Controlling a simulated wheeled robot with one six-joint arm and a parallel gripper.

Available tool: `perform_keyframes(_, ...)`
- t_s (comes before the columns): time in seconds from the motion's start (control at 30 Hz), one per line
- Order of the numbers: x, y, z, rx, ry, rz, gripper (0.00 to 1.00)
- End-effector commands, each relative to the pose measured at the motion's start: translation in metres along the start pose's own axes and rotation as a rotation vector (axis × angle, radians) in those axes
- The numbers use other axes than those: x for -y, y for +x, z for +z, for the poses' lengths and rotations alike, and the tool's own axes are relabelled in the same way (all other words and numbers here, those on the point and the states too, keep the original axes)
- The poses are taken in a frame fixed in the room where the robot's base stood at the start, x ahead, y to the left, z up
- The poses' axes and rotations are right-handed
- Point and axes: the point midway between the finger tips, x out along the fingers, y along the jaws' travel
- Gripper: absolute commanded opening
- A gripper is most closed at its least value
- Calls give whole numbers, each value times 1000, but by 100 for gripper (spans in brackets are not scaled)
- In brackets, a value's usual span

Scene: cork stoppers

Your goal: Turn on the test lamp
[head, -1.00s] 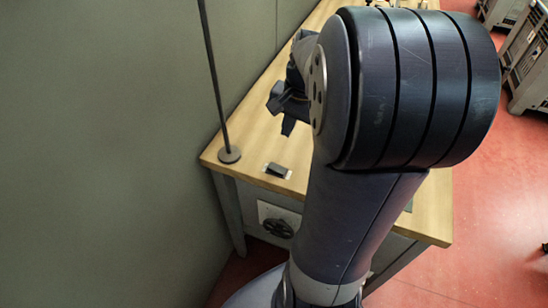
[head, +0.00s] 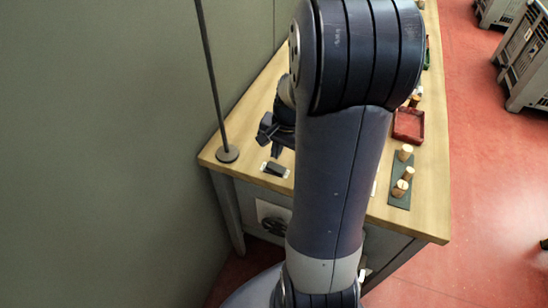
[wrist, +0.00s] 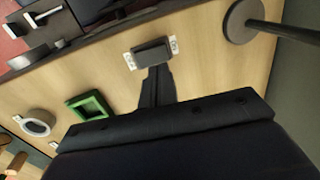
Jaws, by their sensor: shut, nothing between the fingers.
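A small black switch (head: 275,169) on a pale plate lies on the near left part of the wooden table. It also shows in the wrist view (wrist: 151,54), with small marks at the plate's ends. Which way it is set I cannot tell. My gripper (head: 270,146) is shut and empty, pointing down just beyond the switch in the head view. In the wrist view its dark fingertips (wrist: 157,72) lie right beside the switch's edge; contact is unclear. A thin dark pole on a round base (head: 228,154) stands left of the switch; its top is out of view, and no lit lamp shows.
A green square frame (wrist: 91,105) and a grey ring (wrist: 35,123) lie on the table. A dark strip with several corks (head: 400,184) and a red tray (head: 408,125) are to the right. The wall (head: 110,150) is close on the left.

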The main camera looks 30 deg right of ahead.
Motion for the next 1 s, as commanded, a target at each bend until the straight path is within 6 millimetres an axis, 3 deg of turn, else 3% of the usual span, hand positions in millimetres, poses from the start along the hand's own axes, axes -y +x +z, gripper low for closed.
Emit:
perform_keyframes(0.1,0,19,1,4,-1,2,0)
perform_keyframes(0.3,0,36,0,0,-1,1,0)
perform_keyframes(0.77,0,40,0,-1,-1,2,0)
perform_keyframes(1.0,5,46,1,6,-6,96,0)
